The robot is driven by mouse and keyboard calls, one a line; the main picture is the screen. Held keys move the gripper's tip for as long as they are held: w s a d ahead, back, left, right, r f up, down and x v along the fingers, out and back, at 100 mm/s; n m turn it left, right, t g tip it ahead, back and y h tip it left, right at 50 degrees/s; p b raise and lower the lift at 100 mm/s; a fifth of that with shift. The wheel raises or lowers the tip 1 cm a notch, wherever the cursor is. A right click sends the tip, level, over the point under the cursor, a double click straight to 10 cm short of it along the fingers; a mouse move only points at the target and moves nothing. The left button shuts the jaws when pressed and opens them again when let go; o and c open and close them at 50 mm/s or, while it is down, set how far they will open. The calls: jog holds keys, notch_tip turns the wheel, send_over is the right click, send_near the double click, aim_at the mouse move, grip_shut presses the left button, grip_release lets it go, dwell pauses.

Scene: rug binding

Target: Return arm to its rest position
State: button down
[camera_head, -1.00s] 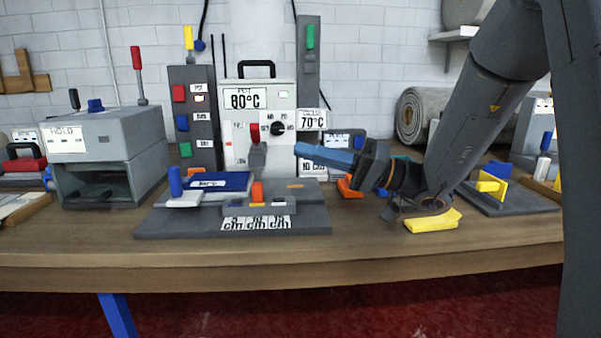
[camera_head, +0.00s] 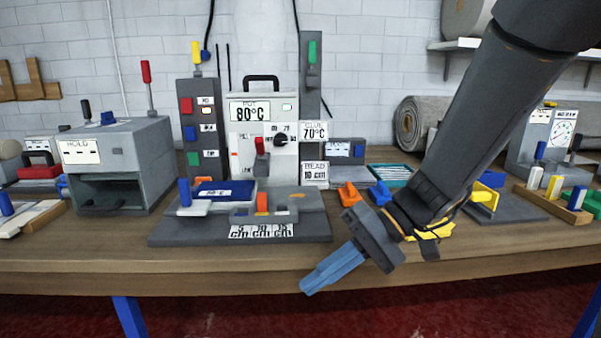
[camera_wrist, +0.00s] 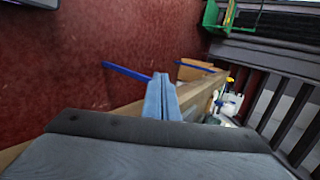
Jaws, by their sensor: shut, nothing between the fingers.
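My gripper (camera_head: 322,279) hangs in front of the bench's front edge, right of centre, with its blue fingers pointing down and to the left. The fingers are together and hold nothing. In the wrist view the shut blue fingers (camera_wrist: 162,98) show in the middle, with red floor and the wooden bench edge beyond them. My arm comes down from the upper right, and its forearm passes over the right part of the bench and hides some of it.
A wooden bench (camera_head: 100,273) runs across the view. It bears a grey box machine (camera_head: 148,165), a white 80°C unit (camera_head: 265,150) and a grey base plate (camera_head: 310,222). Yellow and orange pieces (camera_head: 350,194) lie near my wrist. Red floor is clear in front.

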jog(key=s+d+f+m+t+h+p, duration=0.1)
jog(key=s+d+f+h+p, duration=0.1)
jog(key=d+h, duration=0.3)
jog(key=s+d+f+t+h+p, duration=0.1)
jog(key=s+d+h, duration=0.3)
jog(key=d, duration=0.7)
jog(key=shift+s+f+m+h+p, duration=0.2)
jog(key=shift+f+m+h+p, duration=0.25)
jog(key=shift+h+p, duration=0.35)
